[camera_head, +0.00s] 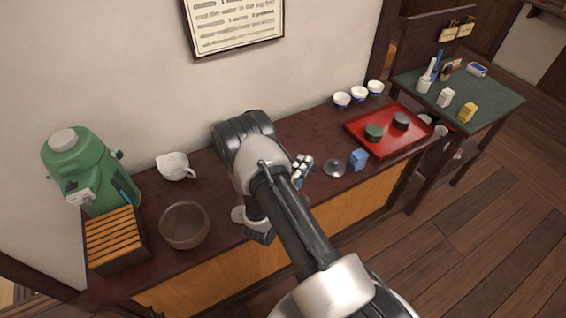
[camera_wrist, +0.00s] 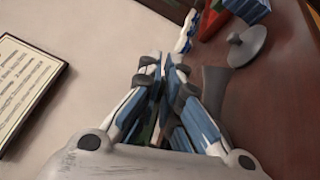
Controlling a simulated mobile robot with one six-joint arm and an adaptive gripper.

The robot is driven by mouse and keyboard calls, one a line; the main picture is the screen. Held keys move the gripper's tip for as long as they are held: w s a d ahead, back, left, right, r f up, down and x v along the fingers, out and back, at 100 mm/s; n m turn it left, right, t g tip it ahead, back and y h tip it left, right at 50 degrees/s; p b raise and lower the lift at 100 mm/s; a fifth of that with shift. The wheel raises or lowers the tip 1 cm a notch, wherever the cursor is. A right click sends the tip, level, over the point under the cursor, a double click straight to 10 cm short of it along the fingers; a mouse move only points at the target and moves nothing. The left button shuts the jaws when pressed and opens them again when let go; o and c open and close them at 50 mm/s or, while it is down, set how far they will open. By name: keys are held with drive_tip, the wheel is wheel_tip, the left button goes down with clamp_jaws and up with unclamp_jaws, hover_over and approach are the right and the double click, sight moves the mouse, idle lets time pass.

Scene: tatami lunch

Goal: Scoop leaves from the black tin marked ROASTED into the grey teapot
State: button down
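The black tin (camera_head: 401,120) stands on the red tray at the right, beside a green tin (camera_head: 374,132); I cannot read their markings. A grey knobbed lid (camera_head: 335,167) lies on the counter, also in the wrist view (camera_wrist: 245,47). The teapot's body is not clear in the head view, where my arm covers part of the counter. A tapered grey piece (camera_wrist: 214,88) beside my fingers in the wrist view may be its spout. My gripper (camera_wrist: 164,66) has its fingertips close together; whether they pinch something thin is unclear. It shows partly in the head view (camera_head: 302,167).
A blue box (camera_head: 358,159) stands beside the red tray (camera_head: 420,143). White cups (camera_head: 358,93) line the wall. A pitcher (camera_head: 175,166), brown bowl (camera_head: 184,225), slatted wooden box (camera_head: 114,239) and green dispenser (camera_head: 88,170) fill the left. A side table (camera_head: 490,95) holds small items.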

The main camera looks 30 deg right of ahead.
drive_tip(key=shift+w+a+f+n, duration=0.1)
drive_tip(key=shift+w+n, duration=0.1)
drive_tip(key=shift+n, duration=0.4)
drive_tip(key=n, duration=0.1)
drive_tip(key=r+n+p, duration=0.1)
drive_tip(key=w+r+n, duration=0.1)
drive_tip(key=shift+a, duration=0.3)
drive_tip(key=shift+w+a+r+n+y+p, duration=0.15)
drive_tip(key=shift+w+r+n+p, duration=0.05)
drive_tip(key=shift+n, duration=0.35)
drive_tip(key=shift+w+a+r+n+y+p, duration=0.1)
drive_tip(key=shift+w+r+n+y+p, duration=0.1)
drive_tip(key=shift+n, duration=0.35)
drive_tip(key=w+r+n, duration=0.1)
drive_tip(key=a+r+n+p, duration=0.1)
drive_tip(key=shift+w+a+r, duration=0.1)
drive_tip(key=shift+w+r, duration=0.2)
drive_tip(key=shift+w, duration=0.05)
drive_tip(key=w+a+n+b, duration=0.3)
drive_tip(key=w+a+n, duration=0.2)
drive_tip(key=w+n, duration=0.2)
drive_tip(key=shift+w+a+f+n+y, duration=0.3)
drive_tip(key=shift+w+a+f+y, duration=0.1)
drive_tip(key=shift+w, duration=0.6)
